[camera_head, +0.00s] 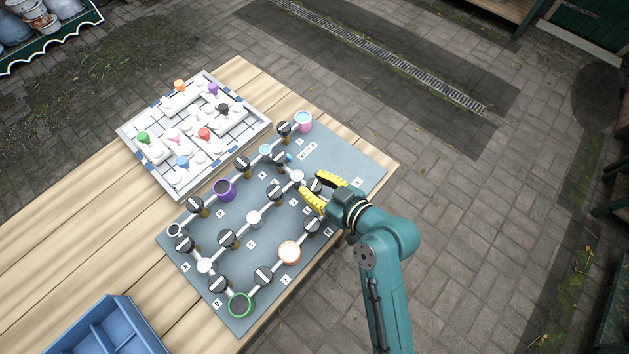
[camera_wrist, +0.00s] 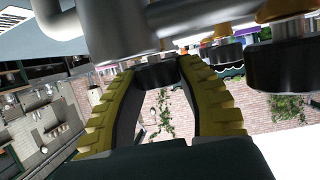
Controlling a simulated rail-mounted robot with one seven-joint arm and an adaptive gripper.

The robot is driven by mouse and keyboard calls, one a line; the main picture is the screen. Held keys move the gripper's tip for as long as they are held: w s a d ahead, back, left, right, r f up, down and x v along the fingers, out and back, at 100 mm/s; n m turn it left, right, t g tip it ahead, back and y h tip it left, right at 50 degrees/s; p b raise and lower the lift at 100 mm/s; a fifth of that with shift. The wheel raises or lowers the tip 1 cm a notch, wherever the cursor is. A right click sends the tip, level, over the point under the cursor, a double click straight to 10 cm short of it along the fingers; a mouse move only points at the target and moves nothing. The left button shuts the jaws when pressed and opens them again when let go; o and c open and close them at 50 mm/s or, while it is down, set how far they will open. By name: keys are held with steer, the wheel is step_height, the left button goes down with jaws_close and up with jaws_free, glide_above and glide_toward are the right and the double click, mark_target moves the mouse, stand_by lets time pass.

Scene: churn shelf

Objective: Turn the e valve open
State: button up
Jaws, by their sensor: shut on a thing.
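The grey valve board (camera_head: 350,160) lies on the wooden table. It carries pipes, several black valve knobs with white stripes, and small letter cards too small to read surely. My gripper (camera_head: 312,183) reaches in from the right, with yellow ridged fingers on either side of one black knob (camera_head: 315,186) on the board's right part. In the wrist view, my gripper (camera_wrist: 158,72) is shut on this black knob (camera_wrist: 160,74), below a grey pipe (camera_wrist: 205,18). The fingers partly hide the knob, so I cannot tell its turn angle.
Another black knob (camera_wrist: 277,66) hangs close on the right in the wrist view. A knob (camera_head: 313,225) and an orange-rimmed cup (camera_head: 289,252) stand near my gripper. A white tray (camera_head: 127,133) with coloured knobs and a blue divided crate (camera_head: 122,310) are on the table.

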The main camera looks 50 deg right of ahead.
steer(key=n+y+b, duration=0.1)
steer(key=n+y, duration=0.1)
steer(key=y, duration=0.1)
steer(key=n+y+b, duration=0.2)
steer(key=n+y, duration=0.1)
steer(key=shift+d+f+n+g, duration=0.2)
steer(key=shift+n+g, duration=0.1)
steer(key=shift+g, duration=0.1)
steer(key=n+g+y+b, duration=0.1)
steer(key=n+g+y, duration=0.1)
steer(key=n+y, duration=0.1)
steer(key=shift+a+r+n+y+b, duration=0.1)
steer(key=shift+n+y+b, duration=0.2)
steer(key=shift+y+b, duration=0.15)
steer(key=shift+r+n+g+y+p, duration=0.25)
steer(key=shift+n+g+y+p, duration=0.55)
steer(key=shift+n+g+y, duration=0.1)
steer(key=shift+a+r+n+g+y+p, duration=0.1)
steer(key=shift+n+g+y+p, duration=0.45)
steer(key=shift+p, duration=0.7)
steer(key=shift+n+g+p, duration=0.45)
steer(key=shift+n+p, duration=0.1)
steer(key=shift+p, duration=0.3)
steer(key=shift+y+p, duration=0.3)
steer(key=shift+p, duration=0.1)
steer(key=shift+f+n+g+p, duration=0.35)
steer(key=shift+n+g+p, duration=0.3)
steer(key=shift+p, duration=0.2)
steer(key=shift+f, duration=0.1)
